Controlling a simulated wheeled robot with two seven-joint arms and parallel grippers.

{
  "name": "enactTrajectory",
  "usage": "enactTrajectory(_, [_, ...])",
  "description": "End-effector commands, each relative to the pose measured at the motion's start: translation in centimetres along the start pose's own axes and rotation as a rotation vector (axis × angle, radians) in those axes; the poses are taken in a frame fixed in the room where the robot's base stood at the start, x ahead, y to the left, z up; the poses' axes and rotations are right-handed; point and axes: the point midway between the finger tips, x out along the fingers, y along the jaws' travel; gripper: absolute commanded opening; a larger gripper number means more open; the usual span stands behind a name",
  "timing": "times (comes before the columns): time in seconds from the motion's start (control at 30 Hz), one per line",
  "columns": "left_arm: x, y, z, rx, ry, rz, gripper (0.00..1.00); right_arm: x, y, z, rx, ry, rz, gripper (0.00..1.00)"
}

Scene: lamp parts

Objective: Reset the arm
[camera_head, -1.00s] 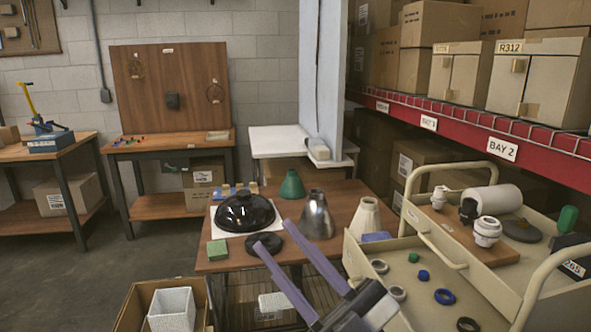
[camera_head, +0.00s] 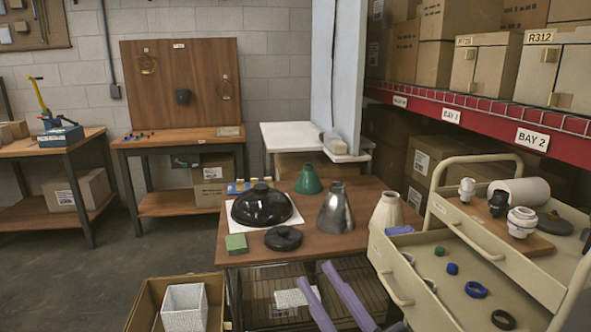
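My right gripper (camera_head: 323,283) shows at the bottom centre of the head view. Its two purple fingers are apart with nothing between them, in front of the table's front edge and below the tabletop. My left gripper does not show. On the wooden table (camera_head: 345,222) stand a black dome shade (camera_head: 262,207), a green cone shade (camera_head: 308,180), a metal shade (camera_head: 337,211) and a cream shade (camera_head: 387,211). A black disc (camera_head: 283,238) and a green block (camera_head: 236,244) lie near the front edge.
A beige cart (camera_head: 405,280) with rings, white fittings and a white roll (camera_head: 520,192) stands at right. A cardboard box (camera_head: 145,305) with a white basket (camera_head: 185,307) is at bottom left. A red shelf (camera_head: 480,118) with boxes runs along the right. Open floor lies at left.

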Motion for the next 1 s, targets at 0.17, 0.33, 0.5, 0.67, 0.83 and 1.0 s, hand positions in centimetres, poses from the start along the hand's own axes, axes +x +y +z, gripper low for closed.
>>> enactTrajectory(0.17, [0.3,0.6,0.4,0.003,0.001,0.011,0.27,-1.0,0.5,1.1,0.014,-0.032,0.026,0.27])
enactTrajectory(0.33, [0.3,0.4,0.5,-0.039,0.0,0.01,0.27,-5.7,1.0,6.8,0.071,-0.242,0.115,0.27])
enactTrajectory(0.5, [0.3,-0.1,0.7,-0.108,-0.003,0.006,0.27,-15.6,0.1,14.9,0.16,-0.602,0.22,0.27])
enactTrajectory(0.67, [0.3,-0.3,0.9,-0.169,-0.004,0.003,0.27,-26.4,-2.7,19.7,0.244,-0.926,0.266,0.27])
enactTrajectory(0.83, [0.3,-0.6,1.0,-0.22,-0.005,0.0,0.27,-35.9,-6.1,21.5,0.324,-1.19,0.271,0.27])
enactTrajectory(1.0, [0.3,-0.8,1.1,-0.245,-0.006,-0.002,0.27,-40.7,-8.1,21.6,0.367,-1.322,0.262,0.27])
